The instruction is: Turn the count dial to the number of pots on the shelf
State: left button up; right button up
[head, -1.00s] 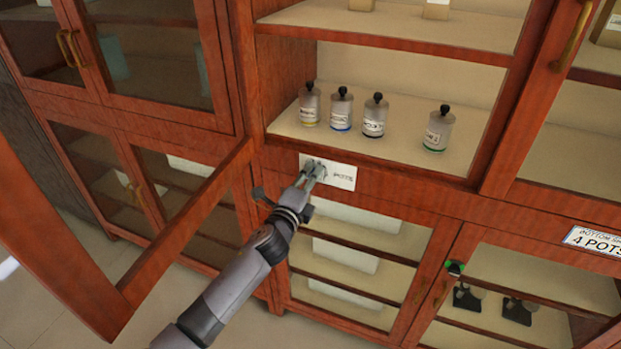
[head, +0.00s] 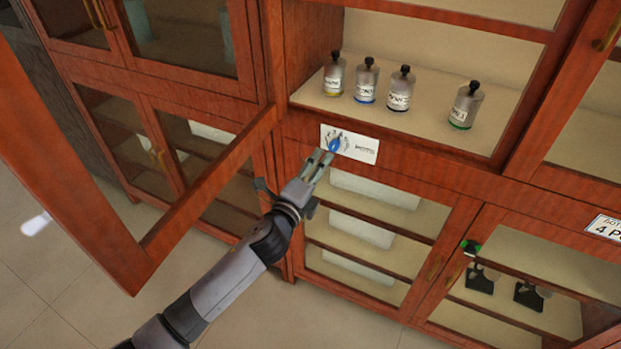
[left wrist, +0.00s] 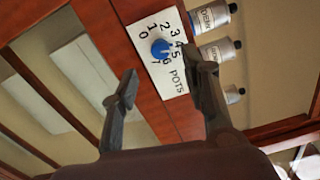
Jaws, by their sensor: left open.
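The count dial (head: 334,145) is a blue knob on a white plate (head: 366,152) below the open shelf. Several grey pots with black knobs stand upright on the shelf, such as the yellow-banded pot (head: 334,76) and the green-banded pot (head: 466,106). My left gripper (head: 321,159) is open and empty, just below the dial and apart from it. Its fingers (left wrist: 160,64) straddle the dial's direction in the wrist view. My right gripper is not visible.
An open cabinet door (head: 200,188) stands out to the left of my left arm. Glazed lower doors (head: 380,225) lie below the plate. A white sign (head: 606,227), cut off at the right edge, is on the right cabinet.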

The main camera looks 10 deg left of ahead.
pick_arm(q)
jog(key=shift+v, duration=2.15)
